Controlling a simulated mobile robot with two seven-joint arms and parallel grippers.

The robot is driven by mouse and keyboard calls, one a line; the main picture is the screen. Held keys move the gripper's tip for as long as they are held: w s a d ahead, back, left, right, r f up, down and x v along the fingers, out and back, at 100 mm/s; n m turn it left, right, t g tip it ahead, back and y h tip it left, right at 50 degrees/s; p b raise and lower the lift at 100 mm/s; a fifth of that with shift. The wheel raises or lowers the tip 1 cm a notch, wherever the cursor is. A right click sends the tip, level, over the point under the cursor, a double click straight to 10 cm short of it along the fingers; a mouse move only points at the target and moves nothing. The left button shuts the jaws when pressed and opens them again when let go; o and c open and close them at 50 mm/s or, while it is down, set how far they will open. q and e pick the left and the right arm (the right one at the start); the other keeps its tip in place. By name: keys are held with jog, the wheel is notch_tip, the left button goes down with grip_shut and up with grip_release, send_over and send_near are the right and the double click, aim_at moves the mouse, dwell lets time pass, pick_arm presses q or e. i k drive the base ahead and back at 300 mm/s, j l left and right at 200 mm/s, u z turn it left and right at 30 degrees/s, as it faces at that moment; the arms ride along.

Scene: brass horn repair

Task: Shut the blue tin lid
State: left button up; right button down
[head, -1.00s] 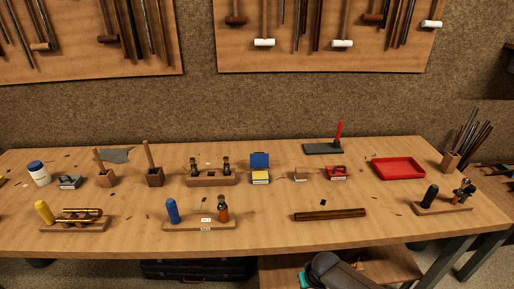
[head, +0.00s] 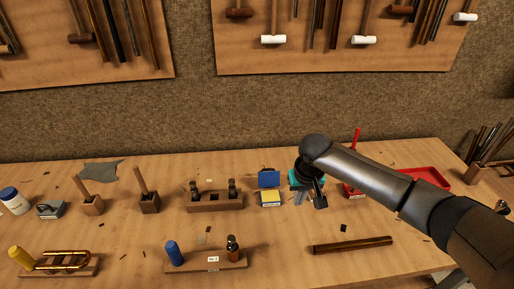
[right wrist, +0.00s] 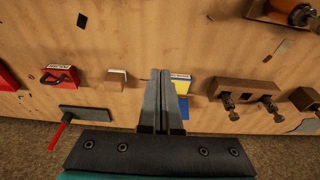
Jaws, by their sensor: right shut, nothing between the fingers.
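My right gripper (head: 319,202) is shut and empty, above the bench just right of the tin. In the right wrist view the closed fingers (right wrist: 161,73) point at the bench. The tin body (right wrist: 182,86) shows right beside them there, partly hidden, with the blue lid (right wrist: 184,107) nearer the camera. I see no contact with the lid. My left gripper is not in view.
A wooden block holder (head: 215,203) stands left of the tin. The red tray (head: 432,174) is partly behind my right arm. A dark rod (head: 352,245) lies in front; bare bench surrounds it.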

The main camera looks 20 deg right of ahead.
aim_at(266, 179)
jog(key=i, duration=0.85)
